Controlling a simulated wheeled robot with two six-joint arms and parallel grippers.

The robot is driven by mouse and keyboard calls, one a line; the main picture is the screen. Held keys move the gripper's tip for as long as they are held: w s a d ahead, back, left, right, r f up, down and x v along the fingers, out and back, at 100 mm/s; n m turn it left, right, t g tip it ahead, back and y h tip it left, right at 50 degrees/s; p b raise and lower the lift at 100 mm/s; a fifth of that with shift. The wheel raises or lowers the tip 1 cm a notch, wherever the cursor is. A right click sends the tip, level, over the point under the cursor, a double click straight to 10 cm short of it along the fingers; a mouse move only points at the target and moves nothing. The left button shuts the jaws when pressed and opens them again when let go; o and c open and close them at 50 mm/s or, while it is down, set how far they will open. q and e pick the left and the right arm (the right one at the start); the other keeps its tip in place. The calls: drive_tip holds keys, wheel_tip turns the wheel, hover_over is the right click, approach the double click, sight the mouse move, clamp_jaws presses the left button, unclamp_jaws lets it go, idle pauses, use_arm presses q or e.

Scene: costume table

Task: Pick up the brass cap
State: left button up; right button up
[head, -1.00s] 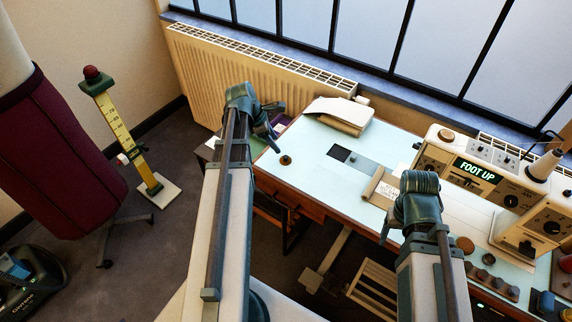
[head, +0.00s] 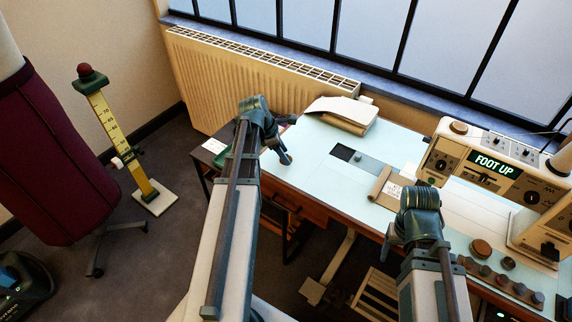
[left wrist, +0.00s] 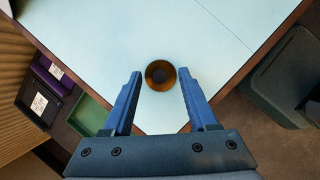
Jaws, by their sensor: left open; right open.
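The brass cap (left wrist: 160,75) shows in the left wrist view as a round, brown-gold piece with a dark centre, on the pale blue table top (left wrist: 205,55) near its corner. In the head view my left gripper hides it. My left gripper (head: 286,157) is open and points down over that corner. In the left wrist view its two fingers stand on either side of the cap, with a gap on both sides; I cannot tell how high above it they are. My right gripper (head: 388,243) is at the table's front edge, partly hidden behind its own arm.
A stack of folded cloth or paper (head: 343,113) lies at the back of the table. A beige roll with a label (head: 385,187) lies mid-table. The sewing machine (head: 495,165) and several round knobs (head: 480,247) are at the right. A radiator (head: 245,80) stands behind.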

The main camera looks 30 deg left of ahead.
use_arm(q)
drive_tip(key=shift+f, duration=0.15)
clamp_jaws()
idle(0.5)
